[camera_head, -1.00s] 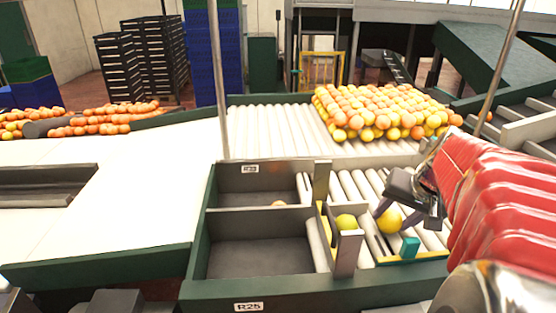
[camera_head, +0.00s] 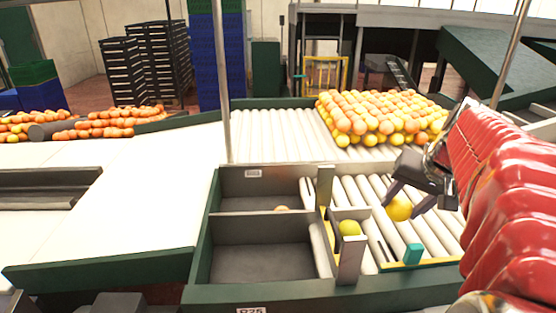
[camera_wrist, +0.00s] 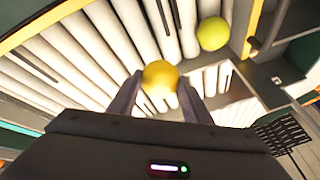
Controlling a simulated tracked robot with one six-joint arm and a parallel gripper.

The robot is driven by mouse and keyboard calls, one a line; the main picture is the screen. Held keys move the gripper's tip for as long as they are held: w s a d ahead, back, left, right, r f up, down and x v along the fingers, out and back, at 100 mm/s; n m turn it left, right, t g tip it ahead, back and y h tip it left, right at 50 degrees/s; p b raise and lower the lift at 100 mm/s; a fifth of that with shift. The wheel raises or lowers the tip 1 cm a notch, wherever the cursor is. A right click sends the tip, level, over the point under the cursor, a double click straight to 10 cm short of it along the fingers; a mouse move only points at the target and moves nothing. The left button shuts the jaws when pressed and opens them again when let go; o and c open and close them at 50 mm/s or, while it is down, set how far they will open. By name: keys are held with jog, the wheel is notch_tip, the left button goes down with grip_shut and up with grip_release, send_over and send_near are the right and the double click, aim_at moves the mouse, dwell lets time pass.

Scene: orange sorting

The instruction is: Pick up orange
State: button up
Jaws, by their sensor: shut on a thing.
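My gripper (camera_head: 405,205) is shut on a yellow-orange fruit (camera_head: 399,209), one finger on each side, over the white rollers at the right. In the wrist view this orange (camera_wrist: 160,77) sits between the two fingertips (camera_wrist: 159,92). A second, yellow-green fruit (camera_head: 349,228) rests in the small slot between two grey posts; it also shows in the wrist view (camera_wrist: 213,33). Another orange fruit (camera_head: 282,208) lies in the rear compartment of the divided bin, partly hidden by the divider.
The divided bin (camera_head: 270,219) has a front compartment that looks empty. A large pile of oranges (camera_head: 380,117) lies on the rollers behind. A thin metal pole (camera_head: 222,80) rises at the bin's back left.

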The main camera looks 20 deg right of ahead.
aim_at(401, 196)
notch_tip(401, 196, up, 4)
jog(key=shift+r, duration=0.25)
jog(key=shift+s, duration=0.1)
dwell(0.5)
